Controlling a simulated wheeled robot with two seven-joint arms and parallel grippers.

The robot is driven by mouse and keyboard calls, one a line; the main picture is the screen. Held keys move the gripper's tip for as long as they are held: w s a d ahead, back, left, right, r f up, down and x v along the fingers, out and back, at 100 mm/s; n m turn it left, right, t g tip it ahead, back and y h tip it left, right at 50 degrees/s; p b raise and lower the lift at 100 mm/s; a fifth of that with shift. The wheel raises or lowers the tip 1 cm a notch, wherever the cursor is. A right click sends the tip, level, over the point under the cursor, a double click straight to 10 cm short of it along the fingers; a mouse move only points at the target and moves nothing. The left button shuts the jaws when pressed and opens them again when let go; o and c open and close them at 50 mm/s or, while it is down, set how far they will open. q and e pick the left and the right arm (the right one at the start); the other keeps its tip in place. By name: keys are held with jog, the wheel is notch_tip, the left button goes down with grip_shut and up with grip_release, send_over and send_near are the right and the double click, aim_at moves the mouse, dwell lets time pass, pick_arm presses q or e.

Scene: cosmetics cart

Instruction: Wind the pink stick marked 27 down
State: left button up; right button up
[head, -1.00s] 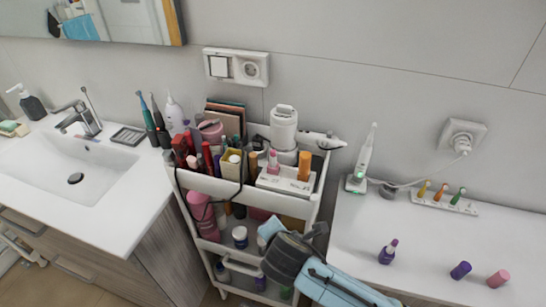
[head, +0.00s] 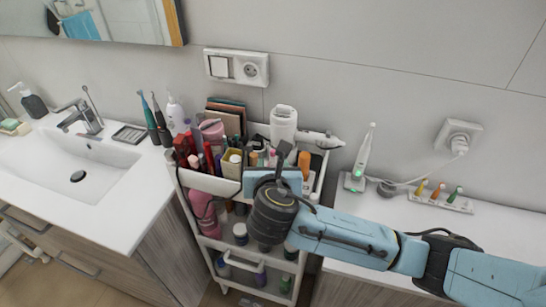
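A small pink stick (head: 272,157) shows at the top shelf of the cart, just behind my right gripper. Only its upper part shows, and no number can be read on it. An orange stick (head: 304,162) stands to its right. The white holder under them is mostly hidden by my gripper. My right gripper (head: 281,163) is over the front of the cart's top shelf, close to the pink stick. Its fingers are largely hidden behind its blue body, so I cannot tell whether they are open or touch the stick. My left gripper is out of view.
The white cart (head: 207,184) is crowded with bottles and tubes left of my gripper. The sink is left.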

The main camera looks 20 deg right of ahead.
aim_at(273, 159)
jog(key=x, duration=0.5)
jog(key=shift+w+f, duration=0.1)
jog(key=shift+w, duration=0.2)
jog(key=shift+c, duration=0.5)
grip_shut()
